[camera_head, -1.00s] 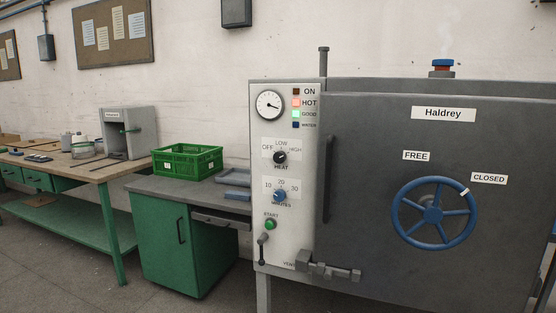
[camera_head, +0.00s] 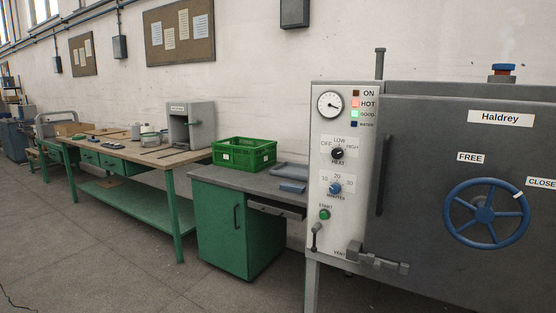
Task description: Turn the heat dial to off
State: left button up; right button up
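The black heat dial (camera_head: 338,153) is on the pale control panel (camera_head: 327,232) of the grey Haldrey machine, right of the middle. Neither of my grippers is in view.
A gauge (camera_head: 330,104) and lamps, HOT and GOOD lit, are above the dial; a blue minutes dial (camera_head: 335,188) and green start button (camera_head: 324,214) are below. A blue handwheel (camera_head: 486,214) is on the door. Floor (camera_head: 110,265) is clear at left front.

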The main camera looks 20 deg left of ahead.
aim_at(337, 153)
jog(key=u, duration=1.55)
jog(key=i, duration=2.15)
jog(key=z, duration=1.3)
jog(key=i, duration=0.95)
jog(key=z, duration=0.95)
